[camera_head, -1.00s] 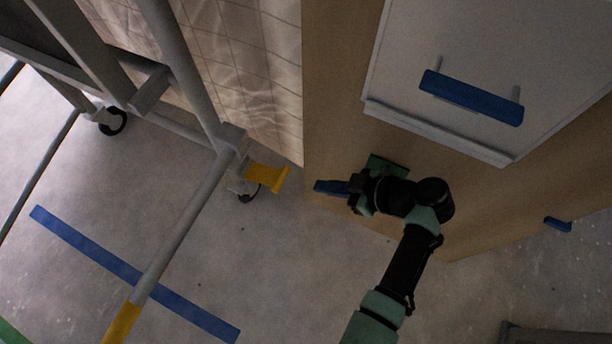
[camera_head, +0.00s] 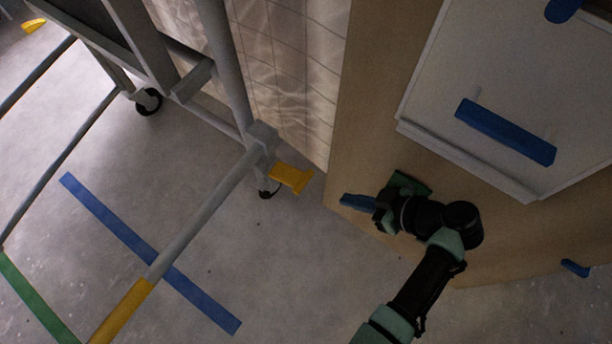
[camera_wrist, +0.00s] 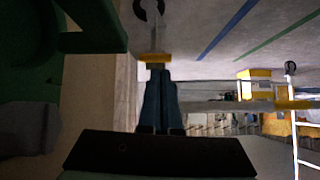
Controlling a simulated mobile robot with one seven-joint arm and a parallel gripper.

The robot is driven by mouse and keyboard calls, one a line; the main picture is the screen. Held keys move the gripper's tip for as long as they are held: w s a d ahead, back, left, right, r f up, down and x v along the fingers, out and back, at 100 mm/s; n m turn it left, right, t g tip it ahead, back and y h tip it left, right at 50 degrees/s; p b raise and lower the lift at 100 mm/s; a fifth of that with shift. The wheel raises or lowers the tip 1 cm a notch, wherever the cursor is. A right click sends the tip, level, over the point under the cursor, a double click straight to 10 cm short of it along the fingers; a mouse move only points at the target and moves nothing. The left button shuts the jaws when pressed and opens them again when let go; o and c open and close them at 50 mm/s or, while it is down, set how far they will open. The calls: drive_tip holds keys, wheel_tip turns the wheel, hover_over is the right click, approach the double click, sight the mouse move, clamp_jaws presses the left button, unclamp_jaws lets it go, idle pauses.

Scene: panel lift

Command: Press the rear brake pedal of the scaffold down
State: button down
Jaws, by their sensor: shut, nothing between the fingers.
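The scaffold (camera_head: 205,210) is a grey tubular frame on casters at the left of the head view. Its yellow brake pedal (camera_head: 291,178) sticks out to the right from the corner post, above a dark caster (camera_head: 268,192). In the head view, my gripper (camera_head: 343,198) is to the right of the pedal and a little lower in the picture, apart from it. Its blue fingers are together and empty. In the wrist view, the fingers (camera_wrist: 160,86) point toward the yellow pedal (camera_wrist: 154,57), which shows just beyond their tips. The gap's depth is hard to judge.
A wooden wall (camera_head: 380,110) stands right behind my gripper. A white panel (camera_head: 440,85) with a blue handle (camera_head: 505,131) is on it. Blue tape (camera_head: 150,255) and green tape (camera_head: 35,300) mark the concrete floor. Floor between scaffold and arm is clear.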

drive_tip(key=s+a+f+m+g+h+p, duration=0.25)
drive_tip(key=a+m+g+h+p, duration=0.2)
drive_tip(key=a+m+h, duration=0.45)
drive_tip(key=w+a+r+m+t+h+p, duration=0.2)
drive_tip(key=w+a+r+m+t+h, duration=0.2)
drive_tip(key=a+r+m, duration=0.3)
wheel_tip(320, 180, up, 2)
drive_tip(key=shift+w+a+r+m+t+h+p, duration=0.15)
drive_tip(key=shift+a+m+t+h+p, duration=0.25)
drive_tip(key=shift+t+h, duration=0.3)
drive_tip(key=shift+d, duration=0.1)
